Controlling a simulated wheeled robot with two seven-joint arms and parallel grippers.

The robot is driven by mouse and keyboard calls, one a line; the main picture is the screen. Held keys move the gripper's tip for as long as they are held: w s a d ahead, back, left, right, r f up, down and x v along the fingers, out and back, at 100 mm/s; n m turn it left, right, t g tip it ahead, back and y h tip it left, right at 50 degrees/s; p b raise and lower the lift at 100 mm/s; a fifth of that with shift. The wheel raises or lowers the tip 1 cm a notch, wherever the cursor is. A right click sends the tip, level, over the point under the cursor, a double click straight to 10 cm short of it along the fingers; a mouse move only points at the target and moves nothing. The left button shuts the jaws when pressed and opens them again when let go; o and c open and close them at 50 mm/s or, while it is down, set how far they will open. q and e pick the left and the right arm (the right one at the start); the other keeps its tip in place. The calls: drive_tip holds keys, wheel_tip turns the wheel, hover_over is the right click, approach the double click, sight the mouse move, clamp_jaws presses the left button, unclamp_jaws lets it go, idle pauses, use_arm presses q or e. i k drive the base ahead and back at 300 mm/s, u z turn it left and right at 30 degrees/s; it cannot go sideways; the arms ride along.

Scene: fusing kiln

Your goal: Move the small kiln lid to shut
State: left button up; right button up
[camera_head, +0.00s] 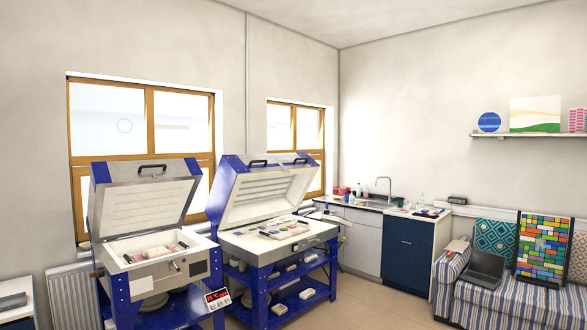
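The small kiln (159,277) stands at the left on a blue frame, with a metal front. Its lid (150,208) is raised and tilted back, showing a pale ribbed inner face. A black handle (152,169) sits on the lid's top edge. Several small items lie inside the open chamber. Neither of my grippers shows in the head view.
A larger blue kiln (284,243) with its lid (268,192) also up stands close to the right. A sink counter (368,205) and a striped sofa (500,304) stand farther right. Bare floor (385,305) lies between.

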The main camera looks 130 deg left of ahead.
sight(126, 198)
drive_tip(key=u, duration=4.95)
drive_tip(key=i, duration=1.15)
drive_tip(key=z, duration=0.35)
drive_tip(key=i, duration=2.45)
drive_tip(key=u, duration=0.4)
